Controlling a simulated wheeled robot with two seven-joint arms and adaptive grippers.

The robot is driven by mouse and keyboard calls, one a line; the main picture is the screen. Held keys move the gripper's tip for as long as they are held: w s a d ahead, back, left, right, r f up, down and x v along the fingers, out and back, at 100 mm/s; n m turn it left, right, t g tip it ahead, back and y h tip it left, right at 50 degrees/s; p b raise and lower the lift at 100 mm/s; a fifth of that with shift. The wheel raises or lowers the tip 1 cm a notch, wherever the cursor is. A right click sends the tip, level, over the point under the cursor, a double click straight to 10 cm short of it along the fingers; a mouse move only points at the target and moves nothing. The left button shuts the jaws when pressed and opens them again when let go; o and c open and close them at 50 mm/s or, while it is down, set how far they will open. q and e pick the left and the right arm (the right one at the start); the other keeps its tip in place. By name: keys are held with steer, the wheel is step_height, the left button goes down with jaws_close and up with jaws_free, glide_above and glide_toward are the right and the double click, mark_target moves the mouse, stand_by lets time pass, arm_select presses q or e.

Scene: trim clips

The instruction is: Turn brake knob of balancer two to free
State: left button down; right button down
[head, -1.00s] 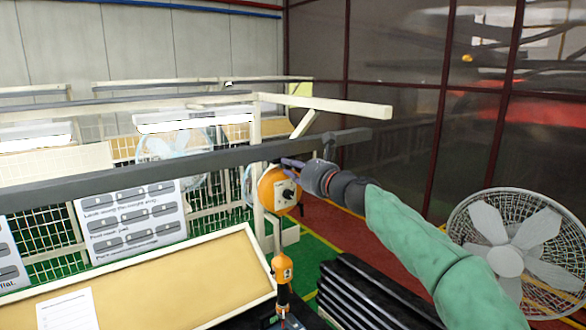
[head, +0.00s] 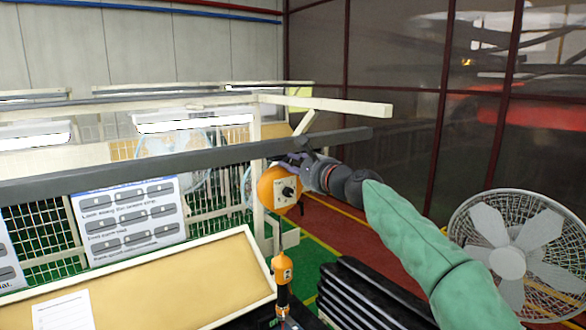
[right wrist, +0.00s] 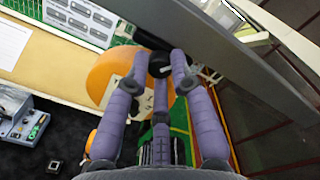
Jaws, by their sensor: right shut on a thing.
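An orange round balancer (head: 267,188) hangs below the dark grey rail (head: 150,172). A pale plate with a dark knob (head: 288,191) shows on its face in the head view. My right gripper (head: 290,160) is at the balancer's upper right, close under the rail. In the right wrist view the purple fingers (right wrist: 162,68) are shut on a black round knob (right wrist: 159,60) with a light mark, in front of the orange housing (right wrist: 112,72). The fingers hide part of this knob, and I cannot read its setting. My left gripper is not in view.
The rail runs close beside my right fingers. A tan board (head: 170,275) is at the front left, dark stacked bars (head: 365,295) at the front, and a fan (head: 510,250) at the right.

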steer(key=shift+n+b, duration=1.1)
steer(key=shift+n, duration=2.4)
steer(key=c, duration=1.1)
jaws_free()
steer(key=shift+v, duration=0.85)
steer(key=v, duration=1)
steer(key=shift+s+a, duration=0.1)
steer(key=shift+s, duration=0.1)
